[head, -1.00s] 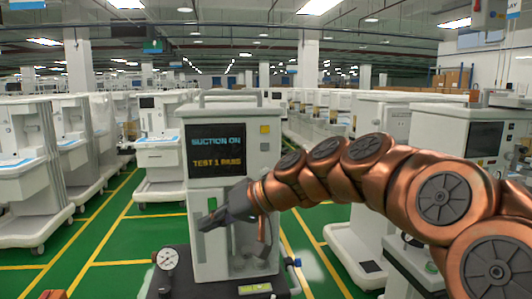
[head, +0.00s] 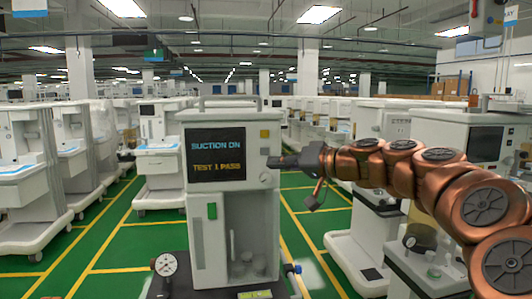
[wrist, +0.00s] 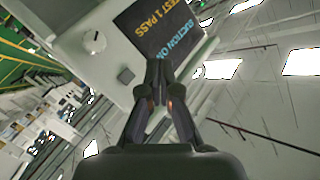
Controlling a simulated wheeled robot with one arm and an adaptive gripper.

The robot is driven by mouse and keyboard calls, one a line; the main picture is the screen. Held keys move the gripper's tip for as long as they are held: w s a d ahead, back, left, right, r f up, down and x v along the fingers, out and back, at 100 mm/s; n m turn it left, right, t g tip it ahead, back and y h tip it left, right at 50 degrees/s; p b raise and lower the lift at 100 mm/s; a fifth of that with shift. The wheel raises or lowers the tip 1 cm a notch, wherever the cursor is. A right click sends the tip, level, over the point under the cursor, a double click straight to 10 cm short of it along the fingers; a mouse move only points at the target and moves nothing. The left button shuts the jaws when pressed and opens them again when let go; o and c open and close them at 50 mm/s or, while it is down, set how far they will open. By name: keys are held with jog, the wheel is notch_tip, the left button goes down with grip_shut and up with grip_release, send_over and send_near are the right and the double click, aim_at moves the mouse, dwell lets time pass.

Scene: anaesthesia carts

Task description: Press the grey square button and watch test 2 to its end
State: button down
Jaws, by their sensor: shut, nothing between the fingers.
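The white suction unit (head: 225,108) stands ahead of me. Its dark screen (head: 215,155) reads "SUCTION ON" and "TEST 1 PASS"; the screen also shows tilted in the wrist view (wrist: 165,32). The grey square button (head: 264,151) is right of the screen, below a yellow square button (head: 264,133). In the wrist view the grey button (wrist: 125,75) lies just left of my fingertips. My gripper (head: 272,162) is shut and empty at the panel's right edge, near the grey button; it also shows in the wrist view (wrist: 158,70). I cannot tell whether it touches.
A knob (wrist: 95,42) sits on the panel near the grey button. A round gauge (head: 166,265) stands at the unit's lower left, and a green part (head: 212,211) is on its front. Other carts (head: 25,175) stand around on the green floor.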

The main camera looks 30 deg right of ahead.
aim_at(265, 151)
jog(key=shift+w+d+p, duration=0.55)
jog(key=shift+w, duration=0.8)
jog(key=shift+w+d+p, duration=0.55)
jog(key=shift+w+d, duration=0.05)
jog(key=shift+w, duration=0.7)
jog(key=shift+w+d+p, duration=0.55)
jog(key=shift+w, duration=0.8)
jog(key=shift+w, duration=0.1)
jog(key=shift+w+d, duration=0.15)
jog(key=shift+w, duration=0.2)
jog(key=shift+w+d+b, duration=0.2)
jog(key=shift+w+b, duration=0.15)
jog(key=shift+w, duration=0.05)
jog(key=shift+s, duration=0.1)
jog(key=shift+s+a+b, duration=0.35)
jog(key=shift+s+b, duration=0.25)
jog(key=shift+s, duration=0.1)
